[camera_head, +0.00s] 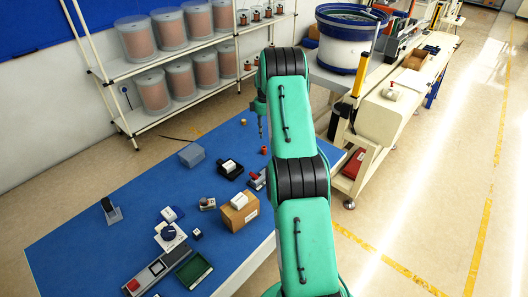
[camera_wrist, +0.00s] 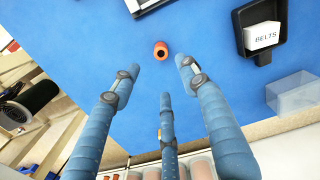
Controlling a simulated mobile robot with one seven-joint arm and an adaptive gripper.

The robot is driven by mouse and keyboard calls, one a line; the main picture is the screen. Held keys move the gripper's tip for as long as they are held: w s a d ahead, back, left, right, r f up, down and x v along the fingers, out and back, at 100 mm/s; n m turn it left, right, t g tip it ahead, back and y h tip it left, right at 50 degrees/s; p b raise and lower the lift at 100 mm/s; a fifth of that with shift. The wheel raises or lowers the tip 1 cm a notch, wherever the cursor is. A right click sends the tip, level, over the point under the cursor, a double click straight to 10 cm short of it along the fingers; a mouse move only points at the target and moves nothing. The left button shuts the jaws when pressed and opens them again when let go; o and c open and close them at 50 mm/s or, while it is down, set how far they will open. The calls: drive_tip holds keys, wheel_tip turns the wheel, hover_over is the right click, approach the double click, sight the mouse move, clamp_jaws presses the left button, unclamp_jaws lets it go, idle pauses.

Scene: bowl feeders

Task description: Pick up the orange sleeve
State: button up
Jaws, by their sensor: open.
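The orange sleeve (camera_wrist: 161,50) is a short hollow ring on the blue table, with its dark opening showing in the wrist view. In the head view a small orange piece (camera_head: 264,150), which looks like the same sleeve, sits near the table's right edge. My gripper (camera_wrist: 160,76) has three blue fingers spread apart with nothing between them. The sleeve appears just beyond the fingertips, apart from them. In the head view my gripper (camera_head: 261,118) hangs above the table's far right part, partly hidden by my arm.
A black tray with a white BELTS box (camera_wrist: 262,36) and a clear bluish box (camera_wrist: 292,94) lie to one side. A cardboard box (camera_head: 238,212), a green tray (camera_head: 194,270) and small devices stand nearer. A spool shelf (camera_head: 150,115) stands behind the table.

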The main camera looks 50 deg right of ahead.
sight(264, 147)
drive_tip(key=shift+f, duration=0.1)
drive_tip(key=shift+f, duration=4.15)
drive_tip(key=shift+f, duration=0.1)
drive_tip(key=shift+a+f+b, duration=0.1)
drive_tip(key=shift+f+b, duration=0.35)
drive_tip(key=shift+f, duration=2.05)
drive_tip(key=shift+s, duration=0.1)
drive_tip(key=shift+c, duration=0.6)
drive_tip(key=c, duration=0.8)
